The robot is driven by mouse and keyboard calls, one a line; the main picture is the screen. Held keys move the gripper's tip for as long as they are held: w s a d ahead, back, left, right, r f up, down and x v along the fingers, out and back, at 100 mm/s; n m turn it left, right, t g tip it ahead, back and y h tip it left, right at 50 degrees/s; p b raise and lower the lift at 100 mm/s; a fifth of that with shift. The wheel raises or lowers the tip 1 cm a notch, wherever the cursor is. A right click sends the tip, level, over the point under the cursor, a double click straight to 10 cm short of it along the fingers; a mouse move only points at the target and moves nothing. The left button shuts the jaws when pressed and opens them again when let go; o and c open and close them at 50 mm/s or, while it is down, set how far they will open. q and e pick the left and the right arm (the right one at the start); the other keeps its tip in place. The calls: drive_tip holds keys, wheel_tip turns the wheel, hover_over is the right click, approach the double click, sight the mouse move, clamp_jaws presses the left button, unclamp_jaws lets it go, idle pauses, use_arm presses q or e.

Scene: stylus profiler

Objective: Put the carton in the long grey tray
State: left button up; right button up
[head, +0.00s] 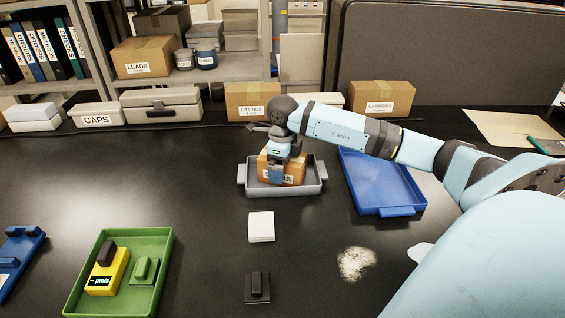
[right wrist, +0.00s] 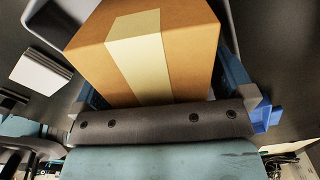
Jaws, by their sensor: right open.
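The brown carton (head: 297,168) sits inside the long grey tray (head: 306,189) in the middle of the table, upright as far as I can see. My right gripper (head: 276,176) is over the tray, with its fingers down at the carton and hiding part of its front and label. In the right wrist view the carton (right wrist: 190,50) fills the space between the spread blue fingers, its tape strip facing the camera. The right gripper is open around the carton. The carton's underside is hidden. My left gripper is not in view.
A blue tray (head: 412,211) lies right of the grey tray. A white block (head: 261,227), a black block (head: 257,288) and a pale powder patch (head: 356,263) are in front. A green tray (head: 166,250) holds a yellow meter. Boxes line the back.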

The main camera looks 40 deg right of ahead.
wheel_tip(320, 180, up, 12)
drive_tip(key=shift+r, duration=0.2)
idle(0.4)
drive_tip(key=shift+f, duration=0.1)
idle(0.4)
